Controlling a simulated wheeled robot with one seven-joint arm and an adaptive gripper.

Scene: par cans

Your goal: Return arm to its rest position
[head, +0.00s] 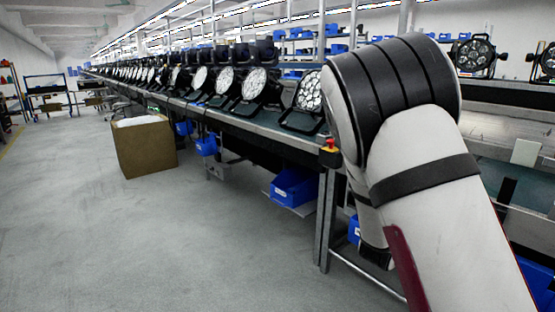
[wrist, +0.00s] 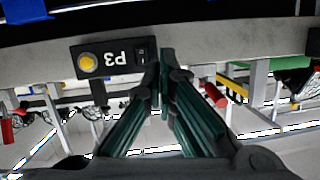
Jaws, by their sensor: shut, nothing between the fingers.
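My gripper (wrist: 163,85) shows in the wrist view, its two dark green fingers meeting at the tips, with nothing between them. Just beyond the fingertips is a grey beam (wrist: 215,42). A black box (wrist: 115,58) on it has a yellow button, a switch and a label that reads upside down. I cannot tell whether the fingertips touch the beam. In the head view my white and black arm fills the right side, and my gripper is hidden there.
A long bench (head: 245,138) carries a row of par cans (head: 254,83). A red and yellow button (head: 329,146) sits at its near corner. Blue bins (head: 295,187) hang below. A cardboard box (head: 145,147) stands on the floor. The floor (head: 130,240) at left is clear.

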